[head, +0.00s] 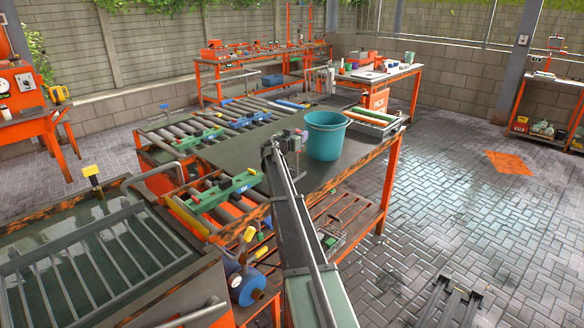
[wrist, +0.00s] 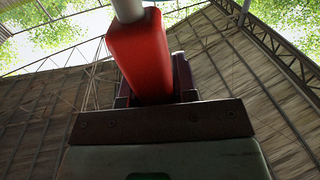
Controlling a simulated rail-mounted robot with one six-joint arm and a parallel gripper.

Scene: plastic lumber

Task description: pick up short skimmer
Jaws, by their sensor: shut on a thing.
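In the wrist view, my gripper (wrist: 152,88) is shut on a red, block-shaped grip with a pale round shaft rising from it. I take this to be the short skimmer (wrist: 140,52). The dark jaws sit on both sides of the red grip. The shaft runs out of the top of the picture, so the skimmer's far end is hidden. In the head view, my arm reaches up from the bottom centre to the workbench, left of the teal bucket. The skimmer cannot be made out clearly there.
The teal bucket (head: 326,136) stands on the workbench (head: 345,170), close right of my arm's end. Roller conveyors (head: 190,130) with green and blue tools lie to the left. A slatted tank (head: 90,262) fills the lower left. Open paved floor (head: 475,190) lies right.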

